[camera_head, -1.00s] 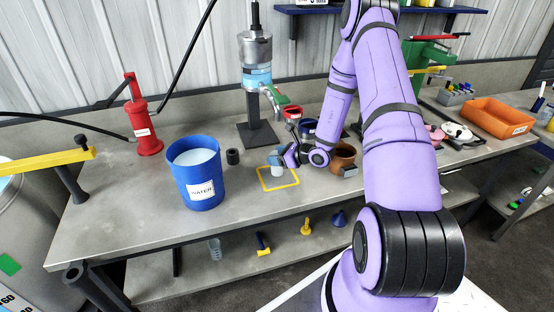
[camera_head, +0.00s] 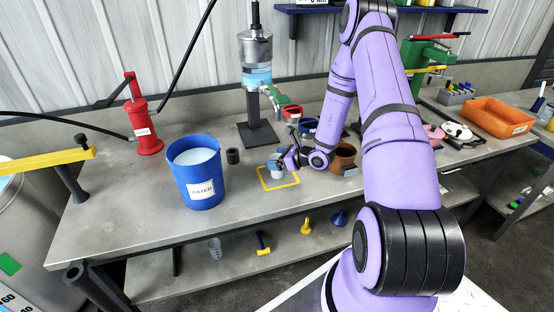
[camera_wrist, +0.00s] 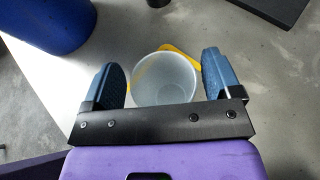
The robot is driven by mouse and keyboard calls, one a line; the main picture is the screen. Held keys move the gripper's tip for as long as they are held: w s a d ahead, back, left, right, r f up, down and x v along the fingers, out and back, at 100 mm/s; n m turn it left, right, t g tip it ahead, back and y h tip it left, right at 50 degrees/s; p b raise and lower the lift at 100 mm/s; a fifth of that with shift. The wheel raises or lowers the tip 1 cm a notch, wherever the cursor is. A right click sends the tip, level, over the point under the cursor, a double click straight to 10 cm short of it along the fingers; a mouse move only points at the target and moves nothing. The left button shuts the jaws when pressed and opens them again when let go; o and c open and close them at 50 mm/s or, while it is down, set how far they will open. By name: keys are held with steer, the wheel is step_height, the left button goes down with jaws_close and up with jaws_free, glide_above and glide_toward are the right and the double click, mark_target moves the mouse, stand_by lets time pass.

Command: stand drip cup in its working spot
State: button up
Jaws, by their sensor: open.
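A small translucent cup (camera_head: 276,174), probably the drip cup, appears upright within the yellow square outline (camera_head: 264,186) on the bench. The wrist view looks into its open mouth; the cup (camera_wrist: 165,80) looks empty. My gripper (camera_wrist: 161,78) is open, with one blue finger on each side of the cup and visible gaps at the rim. In the head view my gripper (camera_head: 281,166) hides part of the cup. The disperser column (camera_head: 255,75), with a green-handled valve (camera_head: 281,98), stands behind on a dark base plate.
A blue water bucket (camera_head: 196,173) stands left of the cup and shows close by in the wrist view (camera_wrist: 48,22). A small black cylinder (camera_head: 233,157) stands near it. A brown pot (camera_head: 344,155) is right of my gripper. Bench in front is clear.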

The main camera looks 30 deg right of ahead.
steer(key=v, duration=1.2)
steer(key=s+a+r+n+g+y, duration=0.2)
steer(key=a+r+n+g, duration=0.2)
steer(key=a+r+n, duration=0.6)
steer(key=s+a+r+n+g+y, duration=0.1)
steer(key=s+a+r+n+g, duration=0.4)
steer(key=r, duration=0.8)
steer(key=s+a+r+n+t+h, duration=0.1)
steer(key=s+a+r+n+h, duration=0.2)
steer(key=s+r+n, duration=0.4)
steer(key=s+a+r+n+t+h, duration=0.1)
steer(key=s+a+r+n+h, duration=0.1)
steer(key=s+r+n+h, duration=0.4)
steer(key=s+r+n, duration=0.2)
steer(key=s, duration=0.2)
steer(key=shift+s+a+r+t+h, duration=0.25)
steer(key=shift+s+a+t+h, duration=0.05)
steer(key=shift+s+a, duration=0.05)
